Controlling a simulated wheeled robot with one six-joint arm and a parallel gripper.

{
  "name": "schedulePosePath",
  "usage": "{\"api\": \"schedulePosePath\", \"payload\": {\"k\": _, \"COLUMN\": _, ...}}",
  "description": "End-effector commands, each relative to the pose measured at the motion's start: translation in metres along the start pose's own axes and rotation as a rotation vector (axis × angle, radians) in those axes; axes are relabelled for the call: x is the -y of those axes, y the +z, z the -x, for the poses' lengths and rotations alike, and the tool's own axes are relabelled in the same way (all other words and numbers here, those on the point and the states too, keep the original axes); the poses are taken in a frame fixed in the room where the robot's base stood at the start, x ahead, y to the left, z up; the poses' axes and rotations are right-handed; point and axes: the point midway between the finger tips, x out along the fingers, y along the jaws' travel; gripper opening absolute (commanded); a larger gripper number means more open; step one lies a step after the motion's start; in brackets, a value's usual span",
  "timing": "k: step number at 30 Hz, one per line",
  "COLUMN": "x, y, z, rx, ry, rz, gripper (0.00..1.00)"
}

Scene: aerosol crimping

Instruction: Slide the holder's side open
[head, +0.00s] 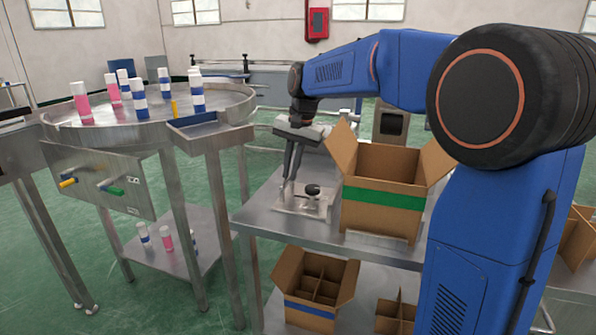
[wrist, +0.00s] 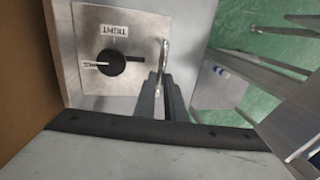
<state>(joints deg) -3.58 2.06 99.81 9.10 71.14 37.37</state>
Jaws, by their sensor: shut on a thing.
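The holder (head: 303,207) is a square metal plate on the steel table, with a round black knob (head: 312,190) on it. In the wrist view the holder (wrist: 90,80) shows its knob (wrist: 111,63), a white label with upside-down print and an upright metal handle (wrist: 164,52) along its right side. My gripper (head: 287,186) points down at the holder's left side in the head view. In the wrist view my gripper (wrist: 162,84) has its dark fingers close together on the handle, so it is shut on it. The fingertips' exact contact is partly hidden.
An open cardboard box (head: 383,205) with a green band stands just right of the holder. A round steel table (head: 150,128) with several pink and blue-banded cans is at left. Divided boxes (head: 312,315) sit on the lower shelf.

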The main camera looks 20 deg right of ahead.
Motion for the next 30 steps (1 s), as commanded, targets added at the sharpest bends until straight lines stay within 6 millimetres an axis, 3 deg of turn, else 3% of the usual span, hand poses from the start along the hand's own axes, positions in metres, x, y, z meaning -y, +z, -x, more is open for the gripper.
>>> {"api": "schedulePosePath", "payload": {"k": 3, "x": 0.023, "y": 0.0, "z": -0.005, "rx": 0.001, "ry": 0.0, "rz": 0.004, "gripper": 0.0}}
{"api": "schedulePosePath", "payload": {"k": 6, "x": 0.034, "y": 0.001, "z": -0.006, "rx": -0.001, "ry": -0.002, "rz": 0.002, "gripper": 0.0}}
{"api": "schedulePosePath", "payload": {"k": 14, "x": 0.036, "y": 0.0, "z": -0.006, "rx": -0.002, "ry": -0.005, "rz": 0.0, "gripper": 0.0}}
{"api": "schedulePosePath", "payload": {"k": 15, "x": 0.036, "y": 0.0, "z": -0.006, "rx": -0.002, "ry": -0.005, "rz": 0.001, "gripper": 0.17}}
{"api": "schedulePosePath", "payload": {"k": 17, "x": 0.036, "y": 0.0, "z": -0.006, "rx": -0.002, "ry": -0.005, "rz": 0.001, "gripper": 0.29}}
{"api": "schedulePosePath", "payload": {"k": 30, "x": 0.034, "y": 0.0, "z": 0.003, "rx": -0.002, "ry": -0.003, "rz": 0.0, "gripper": 0.29}}
